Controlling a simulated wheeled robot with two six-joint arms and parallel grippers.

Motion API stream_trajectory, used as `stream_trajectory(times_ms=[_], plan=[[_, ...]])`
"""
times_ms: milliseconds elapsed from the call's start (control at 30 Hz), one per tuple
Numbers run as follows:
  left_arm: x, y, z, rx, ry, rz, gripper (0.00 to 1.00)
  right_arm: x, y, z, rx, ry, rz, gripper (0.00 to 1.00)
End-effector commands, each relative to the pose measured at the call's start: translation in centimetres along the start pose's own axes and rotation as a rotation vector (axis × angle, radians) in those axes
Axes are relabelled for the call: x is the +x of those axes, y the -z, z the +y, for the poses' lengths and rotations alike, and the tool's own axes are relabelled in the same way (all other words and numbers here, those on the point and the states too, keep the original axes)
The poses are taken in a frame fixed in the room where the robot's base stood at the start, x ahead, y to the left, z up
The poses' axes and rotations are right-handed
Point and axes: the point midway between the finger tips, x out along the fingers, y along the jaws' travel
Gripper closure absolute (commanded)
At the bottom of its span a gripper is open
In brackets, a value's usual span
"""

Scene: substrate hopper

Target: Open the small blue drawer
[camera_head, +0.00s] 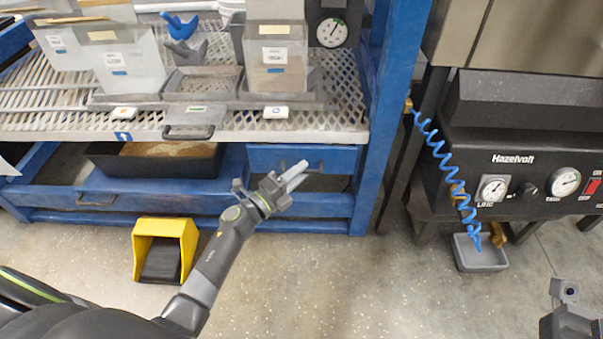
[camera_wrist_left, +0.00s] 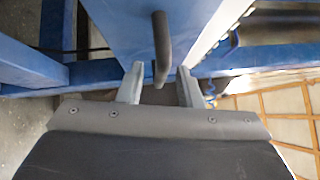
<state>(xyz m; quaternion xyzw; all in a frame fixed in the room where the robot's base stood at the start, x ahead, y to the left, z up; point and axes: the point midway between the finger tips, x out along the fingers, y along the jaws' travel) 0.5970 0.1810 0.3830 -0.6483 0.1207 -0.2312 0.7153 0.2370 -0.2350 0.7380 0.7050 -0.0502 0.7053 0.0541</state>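The small blue drawer (camera_head: 340,157) sits under the grated bench at its right end, and its front looks shut. In the left wrist view its blue front (camera_wrist_left: 112,30) faces me with a dark bar handle (camera_wrist_left: 161,45). My left gripper (camera_head: 297,176) is in front of the drawer. In the left wrist view my left gripper (camera_wrist_left: 160,86) is open, with the handle's end between its two fingertips; I cannot tell whether they touch it. Part of my right arm's end (camera_head: 568,318) shows at the lower right corner; its fingers cannot be made out.
A black tray (camera_head: 105,165) of brown material stands on the lower shelf to the left. A yellow pedal housing (camera_head: 148,240) is on the floor. The blue post (camera_head: 388,110) rises right of the drawer. A grey tray (camera_head: 480,258) lies under the coiled blue hose (camera_head: 448,165).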

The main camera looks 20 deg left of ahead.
Motion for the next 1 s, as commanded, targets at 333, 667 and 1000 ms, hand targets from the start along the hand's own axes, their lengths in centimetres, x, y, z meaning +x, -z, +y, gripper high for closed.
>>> stream_trajectory(times_ms=[333,667,1000], plan=[[1.31,0.01,0.0,-0.001,-0.001,0.0,0.68,-0.14,-0.06,0.02,-0.009,-0.019,0.004,0.64],[1.27,0.01,0.01,-0.001,-0.001,0.0,0.96,-0.12,-0.07,0.0,-0.007,-0.016,0.005,0.64],[1.24,0.02,0.02,0.0,-0.001,0.0,1.0,-0.1,-0.08,-0.02,-0.006,-0.013,0.005,0.64]])
